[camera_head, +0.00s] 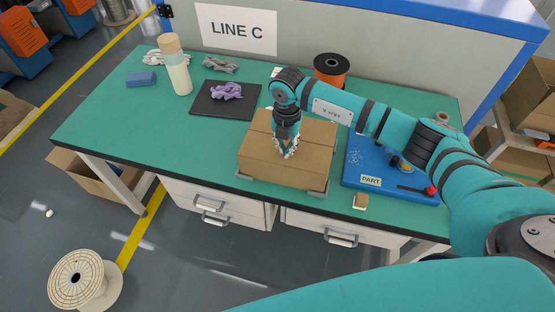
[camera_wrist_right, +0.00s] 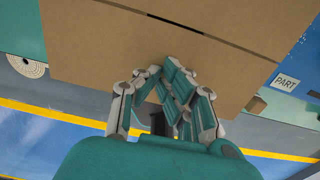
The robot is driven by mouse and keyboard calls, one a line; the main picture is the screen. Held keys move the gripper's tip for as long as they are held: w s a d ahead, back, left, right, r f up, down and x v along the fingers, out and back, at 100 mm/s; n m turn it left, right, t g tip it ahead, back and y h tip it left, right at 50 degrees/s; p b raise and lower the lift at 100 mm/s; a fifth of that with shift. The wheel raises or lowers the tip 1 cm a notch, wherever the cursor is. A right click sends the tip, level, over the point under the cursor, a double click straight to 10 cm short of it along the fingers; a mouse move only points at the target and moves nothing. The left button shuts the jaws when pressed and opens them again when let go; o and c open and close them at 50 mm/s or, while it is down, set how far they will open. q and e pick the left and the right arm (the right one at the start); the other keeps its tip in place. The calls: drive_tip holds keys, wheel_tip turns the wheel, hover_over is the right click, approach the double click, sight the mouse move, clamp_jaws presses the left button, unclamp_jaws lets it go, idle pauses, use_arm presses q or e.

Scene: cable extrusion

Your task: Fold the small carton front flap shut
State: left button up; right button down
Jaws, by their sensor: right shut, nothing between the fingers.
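The small brown carton (camera_head: 318,145) sits near the front edge of the green table, between grey corner brackets (camera_head: 317,191). Its front flap (camera_head: 258,146) appears to lie over the top, and its broad panel fills much of the right wrist view (camera_wrist_right: 95,45). A seam with a narrow dark gap (camera_wrist_right: 296,48) shows behind it in that view. My right gripper (camera_head: 288,153) points down over the front flap, shut and empty. In the right wrist view its fingertips (camera_wrist_right: 163,73) are together at the panel; I cannot tell whether they touch it. My left gripper is out of view.
A blue tray (camera_head: 353,180) marked PART lies right of the carton. A small tan block (camera_head: 360,201) is at the front edge. A black mat (camera_head: 205,104) with purple cloth, a bottle (camera_head: 180,77) and an orange spool (camera_head: 330,70) stand behind.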

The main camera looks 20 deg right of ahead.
drive_tip(key=shift+s+f, duration=0.35)
drive_tip(key=shift+f, duration=0.3)
drive_tip(key=shift+r+p, duration=0.45)
drive_tip(key=shift+r, duration=0.2)
wheel_tip(320, 180, up, 9)
drive_tip(key=p, duration=0.5)
drive_tip(key=shift+w+p, duration=0.25)
drive_tip(key=shift+p, duration=0.15)
